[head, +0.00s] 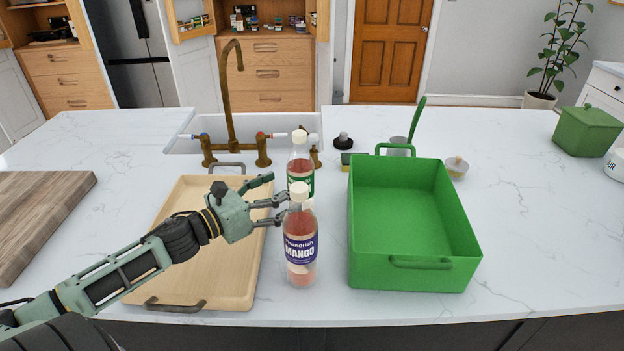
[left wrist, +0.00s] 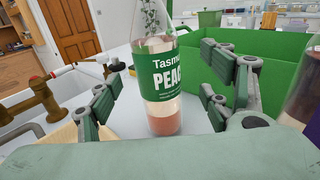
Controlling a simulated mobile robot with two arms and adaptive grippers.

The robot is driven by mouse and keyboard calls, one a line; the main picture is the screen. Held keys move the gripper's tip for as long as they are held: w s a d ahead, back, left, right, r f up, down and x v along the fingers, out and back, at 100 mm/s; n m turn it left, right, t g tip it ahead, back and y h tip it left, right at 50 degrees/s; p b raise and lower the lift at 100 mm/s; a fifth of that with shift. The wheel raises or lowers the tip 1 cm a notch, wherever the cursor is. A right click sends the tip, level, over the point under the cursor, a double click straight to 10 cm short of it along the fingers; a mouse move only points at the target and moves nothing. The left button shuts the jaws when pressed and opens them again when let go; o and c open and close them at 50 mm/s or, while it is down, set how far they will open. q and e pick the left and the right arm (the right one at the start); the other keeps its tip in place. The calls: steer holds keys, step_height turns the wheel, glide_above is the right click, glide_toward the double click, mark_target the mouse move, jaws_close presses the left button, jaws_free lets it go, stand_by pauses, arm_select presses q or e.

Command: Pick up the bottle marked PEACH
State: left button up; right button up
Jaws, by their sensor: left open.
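The PEACH bottle (head: 300,176) stands upright on the counter, with a white cap and a green label, partly hidden behind the MANGO bottle in the head view. In the left wrist view the PEACH bottle (left wrist: 163,78) stands between the spread fingers, its label partly readable. My left gripper (head: 279,199) is open, to the left of the bottles, its fingers pointing right; whether it touches the PEACH bottle I cannot tell. The MANGO bottle (head: 301,252), with a purple label, stands nearer, close to the lower fingers. My right gripper is not in view.
A green bin (head: 416,274) stands right of the bottles. A wooden tray (head: 215,285) lies under my left gripper. Behind are the sink and brass faucet (head: 230,100). A cutting board (head: 40,215) lies at the left. The counter at the right is mostly clear.

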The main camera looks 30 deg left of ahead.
mark_target(289, 182)
arm_select(q)
steer(key=shift+w+d+r, duration=0.2)
steer(key=shift+w+d, duration=0.05)
steer(key=shift+w, duration=0.45)
steer(key=x, duration=0.1)
steer(key=p+x, duration=0.1)
steer(key=x, duration=0.1)
steer(key=p+x, duration=0.1)
steer(key=shift+w+a+f, duration=0.1)
steer(key=shift+w+a, duration=0.1)
steer(key=shift+w, duration=0.1)
steer(key=shift+w+d, duration=0.1)
steer(key=shift+w, duration=0.15)
steer(key=shift+w+f, duration=0.1)
steer(key=shift+w, duration=0.05)
steer(key=shift+d, duration=0.1)
steer(key=c, duration=1.8)
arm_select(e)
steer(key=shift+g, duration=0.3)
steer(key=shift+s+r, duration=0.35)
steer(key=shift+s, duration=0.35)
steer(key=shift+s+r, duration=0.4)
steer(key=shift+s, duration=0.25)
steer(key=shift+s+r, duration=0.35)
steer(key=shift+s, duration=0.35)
